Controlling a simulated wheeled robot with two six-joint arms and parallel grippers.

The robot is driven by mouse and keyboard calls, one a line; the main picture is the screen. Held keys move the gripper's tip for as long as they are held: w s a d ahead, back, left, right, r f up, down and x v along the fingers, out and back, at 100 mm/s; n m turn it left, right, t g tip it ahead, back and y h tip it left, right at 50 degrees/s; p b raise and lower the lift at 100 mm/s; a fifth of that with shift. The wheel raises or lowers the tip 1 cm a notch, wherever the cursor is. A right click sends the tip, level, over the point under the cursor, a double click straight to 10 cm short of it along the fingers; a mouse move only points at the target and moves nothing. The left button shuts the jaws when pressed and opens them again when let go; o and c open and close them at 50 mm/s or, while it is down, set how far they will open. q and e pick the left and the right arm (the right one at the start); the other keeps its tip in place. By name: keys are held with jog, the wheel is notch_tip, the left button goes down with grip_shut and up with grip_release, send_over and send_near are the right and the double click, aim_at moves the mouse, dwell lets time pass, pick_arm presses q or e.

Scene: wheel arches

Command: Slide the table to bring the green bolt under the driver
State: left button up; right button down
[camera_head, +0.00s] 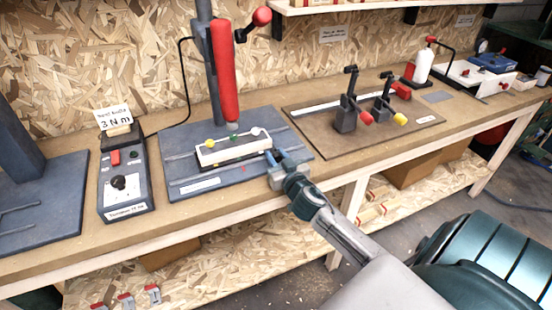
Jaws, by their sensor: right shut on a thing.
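The white sliding table (215,157) sits on the grey base plate (183,180) of the driver stand. It carries a yellow bolt (210,143), a green bolt (234,136) in the middle and a pale bolt (256,131) at the right. The red driver (224,80) hangs upright above the table. The green bolt shows just below the driver's lower end, slightly to its right; I cannot tell whether they line up exactly. My right gripper (274,156) is shut at the table's right end; its fingers hide what they hold. My left gripper is out of view.
A control box (124,183) with a red switch and a "3 N m" sign (115,117) stand at the left. A brown board (375,135) with toggle clamps (346,110) lies at the right. The driver's lever has a red knob (262,16).

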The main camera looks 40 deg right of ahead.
jog(key=c, duration=1.3)
grip_release()
jog(key=shift+o, duration=0.8)
jog(key=shift+d, duration=0.1)
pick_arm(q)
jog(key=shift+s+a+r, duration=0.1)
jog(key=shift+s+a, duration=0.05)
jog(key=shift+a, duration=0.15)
pick_arm(e)
jog(key=shift+s+f, duration=0.1)
jog(key=shift+s, duration=0.25)
pick_arm(q)
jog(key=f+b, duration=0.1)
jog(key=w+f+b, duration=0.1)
jog(key=b, duration=0.1)
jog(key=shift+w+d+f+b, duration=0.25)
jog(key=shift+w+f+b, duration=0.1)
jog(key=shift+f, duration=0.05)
pick_arm(e)
jog(key=v, duration=1)
jog(key=shift+s, duration=0.15)
